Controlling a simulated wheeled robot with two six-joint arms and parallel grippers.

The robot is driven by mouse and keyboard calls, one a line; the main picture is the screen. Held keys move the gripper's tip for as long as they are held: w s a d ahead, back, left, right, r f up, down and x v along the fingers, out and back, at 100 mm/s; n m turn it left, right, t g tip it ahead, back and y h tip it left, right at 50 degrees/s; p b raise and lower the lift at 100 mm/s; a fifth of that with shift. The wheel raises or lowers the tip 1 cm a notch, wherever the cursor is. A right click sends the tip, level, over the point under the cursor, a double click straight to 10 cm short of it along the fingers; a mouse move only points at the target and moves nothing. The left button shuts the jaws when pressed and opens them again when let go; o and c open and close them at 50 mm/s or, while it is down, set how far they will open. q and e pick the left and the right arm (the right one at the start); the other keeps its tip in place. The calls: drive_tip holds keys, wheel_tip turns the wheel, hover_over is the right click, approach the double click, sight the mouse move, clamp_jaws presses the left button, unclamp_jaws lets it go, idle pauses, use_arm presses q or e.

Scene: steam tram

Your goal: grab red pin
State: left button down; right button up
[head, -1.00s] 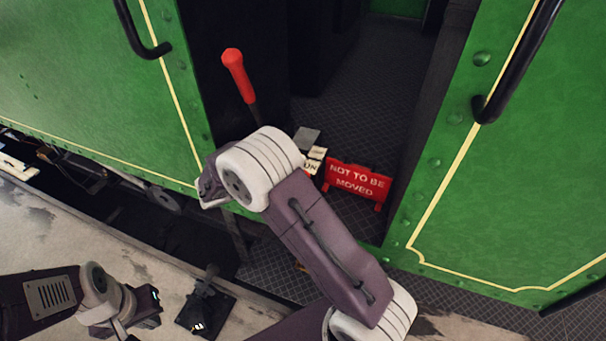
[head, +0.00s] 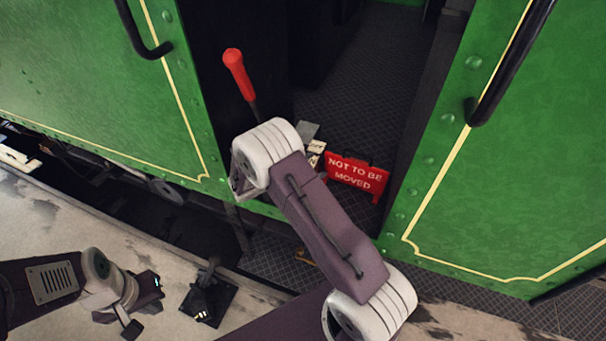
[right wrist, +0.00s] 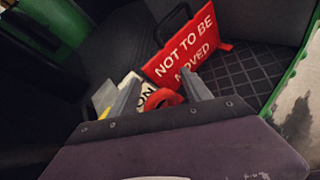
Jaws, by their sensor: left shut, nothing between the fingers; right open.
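In the right wrist view a small red curved piece (right wrist: 168,98), which looks like a ring and may be the red pin, shows between the fingers of my right gripper (right wrist: 163,78). That gripper is open, its fingers pointing toward the piece; contact cannot be told. The piece's lower part is hidden behind the gripper body. In the head view my own right arm hides the right gripper and this piece. My left gripper (head: 132,327) is shut and empty at the lower left, over the pale ground.
A red "NOT TO BE MOVED" sign (head: 357,172) stands on the dark cab floor (head: 350,110). Pale lettered plates (head: 316,148) lie beside it. A red-handled lever (head: 239,74) rises at the doorway's left. Green panels (head: 510,190) with black handrails flank the opening.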

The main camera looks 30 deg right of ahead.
clamp_jaws()
drive_tip(key=shift+r, duration=0.15)
